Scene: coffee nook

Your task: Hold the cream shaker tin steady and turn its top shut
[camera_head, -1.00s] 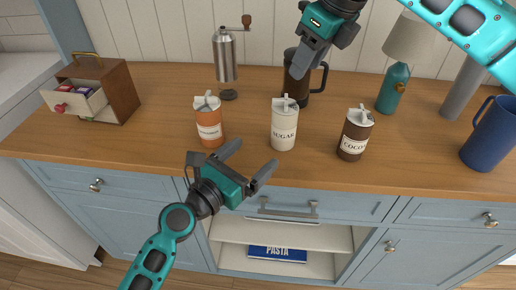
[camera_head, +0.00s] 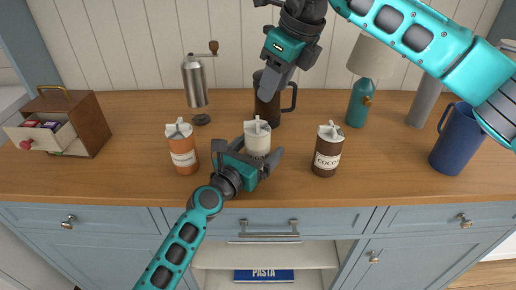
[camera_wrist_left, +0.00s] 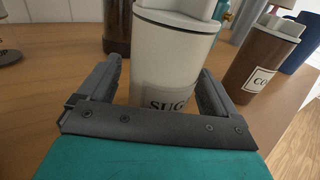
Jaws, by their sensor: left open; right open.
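The cream shaker tin (camera_head: 257,141), labelled SUGAR, stands upright on the wooden counter between the orange and brown tins. Its cream top (camera_head: 257,126) with a raised grip sits on it, and a dark line shows below the top in the left wrist view (camera_wrist_left: 177,20). My left gripper (camera_head: 248,154) is open, its fingers on either side of the tin's lower body. In the left wrist view gaps show between fingers and tin, and the label is partly hidden. My right gripper (camera_head: 284,76) is open and empty, pointing down above and behind the tin.
An orange tin (camera_head: 183,150) stands left and a brown COCOA tin (camera_head: 327,152) right. A dark mug (camera_head: 267,103) stands close behind, under my right gripper. A grinder (camera_head: 195,85), small drawer box (camera_head: 84,124), lamp (camera_head: 358,101) and blue jug (camera_head: 458,140) stand farther out.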

